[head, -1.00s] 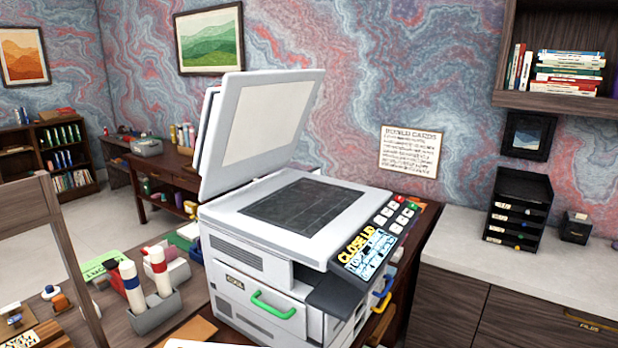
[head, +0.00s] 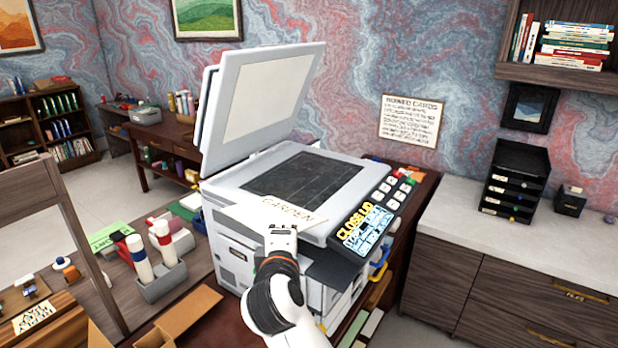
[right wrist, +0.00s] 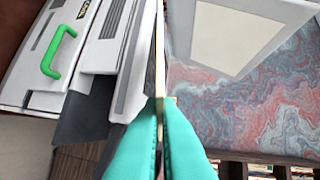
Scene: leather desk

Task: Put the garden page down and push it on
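The garden page (head: 262,211), a pale sheet lettered GARDEN, is held over the front left edge of the copier (head: 237,250). My right gripper (head: 283,232) is shut on the page's near edge. In the right wrist view the teal fingers (right wrist: 163,106) pinch the page, seen edge-on as a thin line (right wrist: 160,50). The copier's lid (head: 268,100) stands raised and its dark glass (head: 305,177) is bare. The page is in front of the glass, tilted slightly; its exact height above the copier is hard to tell. My left gripper is not in view.
The copier's button panel (head: 366,226) lies just right of my gripper, with a CLOSE LID display. White bottles (head: 140,258) stand in a grey holder at left. An open cardboard box (head: 180,318) is in front. The right counter (head: 480,217) has free room.

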